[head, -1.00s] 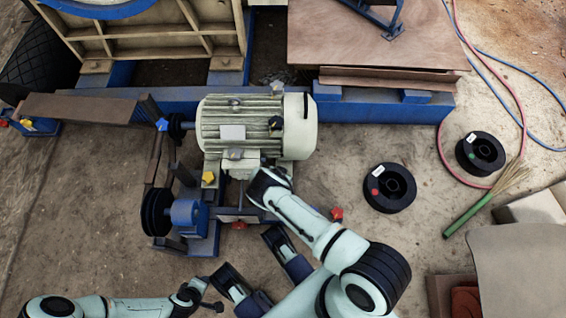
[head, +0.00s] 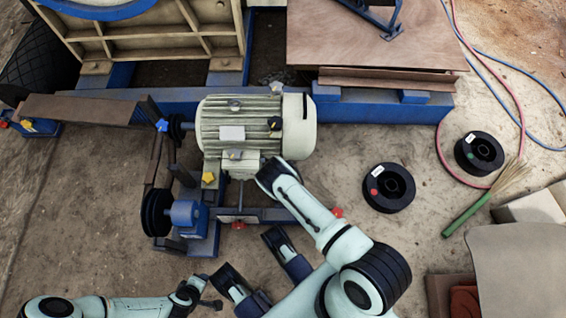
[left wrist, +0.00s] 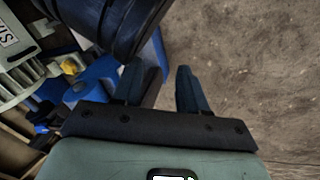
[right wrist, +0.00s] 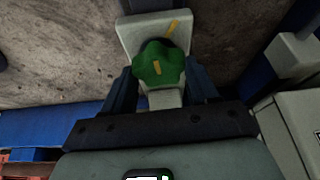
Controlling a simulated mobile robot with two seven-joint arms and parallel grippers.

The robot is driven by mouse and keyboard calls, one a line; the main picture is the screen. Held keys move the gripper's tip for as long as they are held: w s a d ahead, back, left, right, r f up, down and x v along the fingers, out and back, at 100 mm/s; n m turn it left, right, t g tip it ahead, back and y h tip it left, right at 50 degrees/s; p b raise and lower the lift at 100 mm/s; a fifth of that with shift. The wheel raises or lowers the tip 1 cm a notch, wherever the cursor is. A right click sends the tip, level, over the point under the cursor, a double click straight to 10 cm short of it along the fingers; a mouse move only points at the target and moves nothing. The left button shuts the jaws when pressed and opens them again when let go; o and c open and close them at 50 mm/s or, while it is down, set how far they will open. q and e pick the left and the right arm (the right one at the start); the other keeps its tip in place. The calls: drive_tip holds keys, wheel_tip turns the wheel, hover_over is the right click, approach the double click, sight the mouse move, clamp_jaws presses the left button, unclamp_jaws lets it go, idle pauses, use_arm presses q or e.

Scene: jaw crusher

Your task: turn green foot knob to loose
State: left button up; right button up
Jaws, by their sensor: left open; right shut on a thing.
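In the head view my right wrist (head: 278,174) covers this spot beside the cream motor (head: 255,127), so the knob is hidden there. My left gripper (left wrist: 158,72) is open and empty, above bare ground near the pulley.
A black pulley (head: 156,212) and blue block stand left of the motor. A yellow knob (head: 208,178), a blue knob (head: 162,125) and red knobs (head: 338,212) are around the motor base. Two black spools (head: 389,188) lie on the ground at right.

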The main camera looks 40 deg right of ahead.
drive_tip(key=shift+d+n+y, duration=0.1)
drive_tip(key=shift+n+y, duration=0.3)
drive_tip(key=shift+n, duration=0.5)
drive_tip(key=shift+n+t+y+b, duration=0.3)
drive_tip(key=shift+n, duration=0.7)
drive_tip(key=n+y+b, duration=0.1)
drive_tip(key=n+b, duration=0.1)
drive_tip(key=n, duration=0.1)
drive_tip(key=n+y+b, duration=0.1)
drive_tip(key=n+b, duration=0.1)
drive_tip(key=n, duration=0.1)
drive_tip(key=shift+d+y, duration=0.2)
drive_tip(key=shift+y, duration=0.1)
use_arm(q)
drive_tip(key=s+a+f+g, duration=0.1)
drive_tip(key=s+f+g, duration=0.2)
drive_tip(key=s+f, duration=0.4)
drive_tip(key=shift+s+a+n+g+b, duration=0.2)
drive_tip(key=shift+s+n+g+b, duration=0.2)
drive_tip(key=shift+s, duration=1.4)
use_arm(e)
drive_tip(key=shift+n+y, duration=0.3)
drive_tip(key=shift+n, duration=0.6)
drive_tip(key=o, duration=1.1)
drive_tip(key=shift+c, duration=0.2)
use_arm(q)
drive_tip(key=shift+w, duration=0.1)
use_arm(e)
drive_tip(key=shift+s+r, duration=0.1)
